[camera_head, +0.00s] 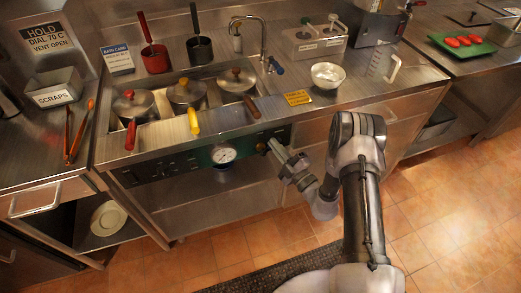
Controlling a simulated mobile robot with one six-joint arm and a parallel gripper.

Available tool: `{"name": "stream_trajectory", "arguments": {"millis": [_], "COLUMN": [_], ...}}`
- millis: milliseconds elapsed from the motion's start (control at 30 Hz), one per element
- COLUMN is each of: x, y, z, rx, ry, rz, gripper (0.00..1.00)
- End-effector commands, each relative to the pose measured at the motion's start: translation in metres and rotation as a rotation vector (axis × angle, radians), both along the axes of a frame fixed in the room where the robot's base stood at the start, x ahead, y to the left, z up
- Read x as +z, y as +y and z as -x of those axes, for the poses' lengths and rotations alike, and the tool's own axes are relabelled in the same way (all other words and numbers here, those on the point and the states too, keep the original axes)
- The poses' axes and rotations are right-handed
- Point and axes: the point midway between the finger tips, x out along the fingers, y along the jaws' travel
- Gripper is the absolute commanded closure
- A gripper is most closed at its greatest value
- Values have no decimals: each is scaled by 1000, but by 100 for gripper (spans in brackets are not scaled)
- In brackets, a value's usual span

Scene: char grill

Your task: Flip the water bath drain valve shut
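The water bath (215,75) is a steel well in the counter with three lidded pots in it. Its dark front panel (160,167) carries a round white dial (223,154) and small knobs to the left. My gripper (268,148) is at the right end of this panel, right of the dial, pointing left toward it. A small yellowish part (261,147) shows at its tip; I cannot tell whether it is the drain valve. The valve's handle and its position are not clear, and my gripper may hide them. The fingers are too small to tell open from shut.
Pot handles, red (131,134), yellow (194,121) and brown (252,107), jut over the front edge above the panel. A faucet (250,36) stands behind. A dark mat (270,276) lies on the tiled floor.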

Motion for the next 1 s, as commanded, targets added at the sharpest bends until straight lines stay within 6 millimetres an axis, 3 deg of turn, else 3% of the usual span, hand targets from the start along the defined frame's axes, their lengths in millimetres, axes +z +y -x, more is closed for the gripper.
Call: {"name": "stream_trajectory", "arguments": {"millis": [500,1000], "x": [-24,-43], "y": [-24,-33], "z": [-7,-9], "rx": [-3,-2], "ry": [-1,-1], "rz": [1,3], "gripper": [100,100]}}
